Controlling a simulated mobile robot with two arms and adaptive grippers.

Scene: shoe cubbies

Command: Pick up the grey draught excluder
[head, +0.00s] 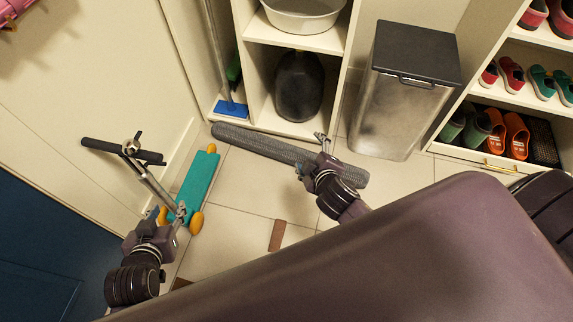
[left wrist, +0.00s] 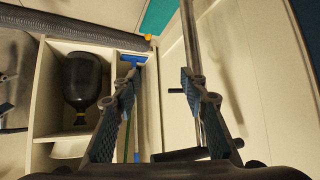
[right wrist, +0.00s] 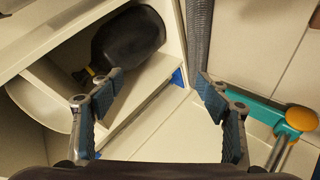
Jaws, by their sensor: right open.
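The grey draught excluder (head: 250,142) is a long ribbed tube lying on the tiled floor in front of the cubbies. Its right part passes by my right gripper (head: 322,138), which is open above it and partly hides it. In the right wrist view the excluder (right wrist: 198,38) runs down from the top edge to the right fingertip of my right gripper (right wrist: 158,82); I cannot tell whether they touch. My left gripper (left wrist: 155,85) is open and empty, with the excluder (left wrist: 70,22) far off at upper left in that view.
A teal scooter (head: 196,178) with orange wheels stands by the left wall, its stem close to my left gripper. A cubby unit (head: 295,40) holds a dark container (head: 299,86). A metal bin (head: 398,108) stands right of it. Open tiles (head: 235,235) lie in front.

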